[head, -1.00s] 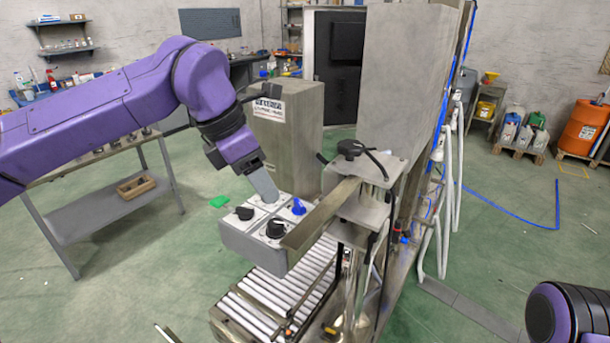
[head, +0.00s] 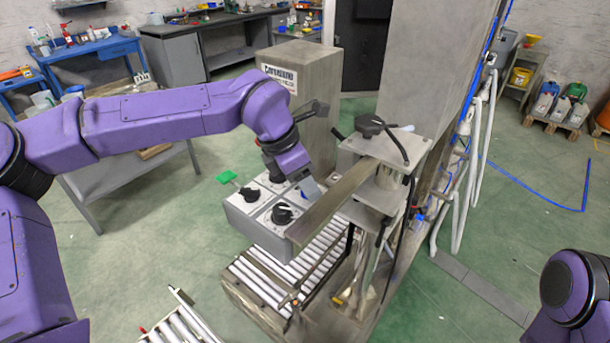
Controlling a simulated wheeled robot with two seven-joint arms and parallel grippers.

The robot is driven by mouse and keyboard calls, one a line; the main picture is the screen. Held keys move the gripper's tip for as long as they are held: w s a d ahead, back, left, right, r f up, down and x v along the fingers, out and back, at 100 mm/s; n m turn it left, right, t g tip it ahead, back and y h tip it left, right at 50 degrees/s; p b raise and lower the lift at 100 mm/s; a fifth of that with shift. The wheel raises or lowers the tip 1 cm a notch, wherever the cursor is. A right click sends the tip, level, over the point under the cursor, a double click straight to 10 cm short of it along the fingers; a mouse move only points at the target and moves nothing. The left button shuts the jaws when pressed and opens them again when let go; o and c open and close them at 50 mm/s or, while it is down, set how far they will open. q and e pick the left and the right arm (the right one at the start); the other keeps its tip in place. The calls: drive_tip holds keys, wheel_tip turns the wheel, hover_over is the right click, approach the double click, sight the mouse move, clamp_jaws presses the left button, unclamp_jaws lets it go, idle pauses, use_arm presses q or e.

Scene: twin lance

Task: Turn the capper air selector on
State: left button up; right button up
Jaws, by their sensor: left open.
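The labels are too small to read, so I cannot tell which knob is named the capper air selector. My right gripper is out of view.
A flat metal bar (head: 335,204) runs just right of the knobs, from a clamp post with a black handle (head: 370,126). A tall grey cabinet (head: 306,110) stands behind the box. The roller conveyor (head: 262,283) lies below.

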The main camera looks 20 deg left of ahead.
use_arm(q)
drive_tip(key=shift+s+r, duration=0.2)
drive_tip(key=shift+s, duration=0.35)
drive_tip(key=c, duration=0.8)
drive_tip(key=shift+a, duration=0.1)
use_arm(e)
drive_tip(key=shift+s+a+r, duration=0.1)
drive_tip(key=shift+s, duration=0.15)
